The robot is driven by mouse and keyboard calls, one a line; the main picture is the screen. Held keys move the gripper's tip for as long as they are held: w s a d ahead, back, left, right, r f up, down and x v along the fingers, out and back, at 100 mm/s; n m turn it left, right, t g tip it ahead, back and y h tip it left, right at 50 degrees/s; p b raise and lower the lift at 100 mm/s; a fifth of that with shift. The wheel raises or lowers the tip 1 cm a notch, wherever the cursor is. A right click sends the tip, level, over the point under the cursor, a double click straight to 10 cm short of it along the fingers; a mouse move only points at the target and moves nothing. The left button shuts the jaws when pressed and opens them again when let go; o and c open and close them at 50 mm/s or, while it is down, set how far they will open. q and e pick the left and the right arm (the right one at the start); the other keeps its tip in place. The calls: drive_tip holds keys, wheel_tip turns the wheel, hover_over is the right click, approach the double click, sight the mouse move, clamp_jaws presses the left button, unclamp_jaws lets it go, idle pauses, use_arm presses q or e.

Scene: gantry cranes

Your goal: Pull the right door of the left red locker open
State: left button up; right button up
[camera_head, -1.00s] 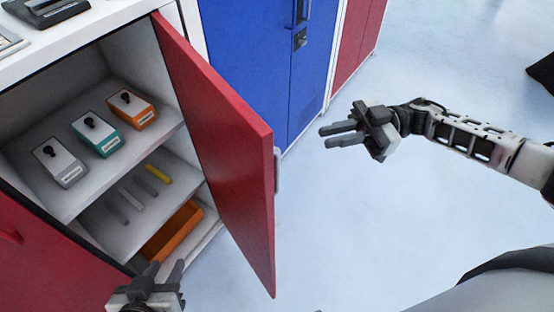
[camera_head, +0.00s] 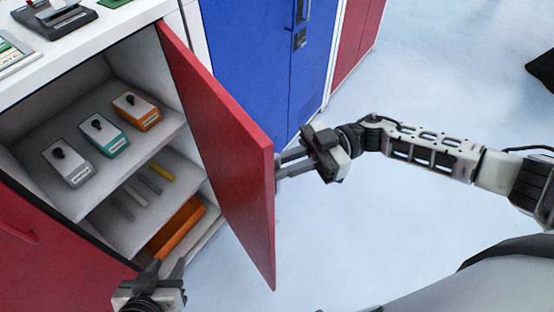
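The right red door (camera_head: 222,150) of the left locker stands swung wide open, its edge toward me. The locker's shelves (camera_head: 105,165) show inside. My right gripper (camera_head: 282,163) is at the door's outer side, its two fingers apart and their tips beside the door edge, where the handle was visible earlier. The handle is now mostly hidden by the fingers, and I cannot tell whether they are around it. My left gripper (camera_head: 165,268) is low in front of the locker, fingers apart and empty, near the orange bin (camera_head: 176,230).
Grey, green and orange boxes (camera_head: 136,110) stand on the upper shelf. The left red door (camera_head: 50,260) is shut. A blue locker (camera_head: 250,60) stands behind the open door. The pale floor (camera_head: 400,230) to the right is clear.

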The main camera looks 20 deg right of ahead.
drive_tip(key=shift+a, duration=0.8)
